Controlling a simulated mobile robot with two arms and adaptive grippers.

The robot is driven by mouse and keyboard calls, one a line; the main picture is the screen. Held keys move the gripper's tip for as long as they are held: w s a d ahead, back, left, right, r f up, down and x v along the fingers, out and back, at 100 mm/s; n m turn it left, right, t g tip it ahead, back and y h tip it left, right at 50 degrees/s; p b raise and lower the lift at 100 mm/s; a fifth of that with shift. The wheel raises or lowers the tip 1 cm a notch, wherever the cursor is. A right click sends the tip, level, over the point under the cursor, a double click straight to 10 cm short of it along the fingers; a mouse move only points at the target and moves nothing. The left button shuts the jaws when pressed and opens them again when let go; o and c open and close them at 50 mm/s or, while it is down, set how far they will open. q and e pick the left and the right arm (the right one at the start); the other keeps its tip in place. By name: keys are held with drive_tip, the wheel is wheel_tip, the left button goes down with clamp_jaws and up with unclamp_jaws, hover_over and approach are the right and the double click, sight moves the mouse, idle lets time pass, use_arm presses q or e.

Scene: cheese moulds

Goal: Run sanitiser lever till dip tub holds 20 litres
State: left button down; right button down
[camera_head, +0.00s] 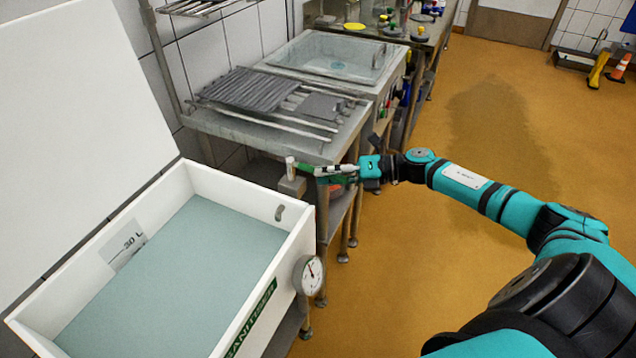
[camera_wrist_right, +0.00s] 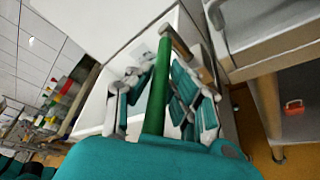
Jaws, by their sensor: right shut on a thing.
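The white dip tub (camera_head: 285,265) stands at the left with its lid raised. It is labelled SANITISER on the front and holds pale blue-green liquid (camera_head: 185,275). A scale plate (camera_head: 124,243) marked 30 L is on its inner wall; the liquid surface lies below that mark. A round dial (camera_head: 309,273) sits at its front corner, too small to read. The green lever (camera_wrist_right: 160,85) comes from a tap (camera_head: 291,178) at the tub's far corner. My right gripper (camera_head: 328,173) is shut on the lever, which also runs between its fingers (camera_wrist_right: 158,100) in the wrist view. My left gripper is out of view.
Behind the tub is a steel table (camera_head: 215,122) with dark racks on it, then a sink basin (camera_head: 335,62) with clear water. Steel table legs stand close by the right gripper. The orange floor (camera_head: 500,130) to the right is open.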

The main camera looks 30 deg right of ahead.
drive_tip(key=shift+w+d+r, duration=0.1)
idle(0.3)
drive_tip(key=c, duration=1.2)
unclamp_jaws()
drive_tip(key=shift+w, duration=0.1)
drive_tip(key=shift+c, duration=0.2)
drive_tip(key=v, duration=1.2)
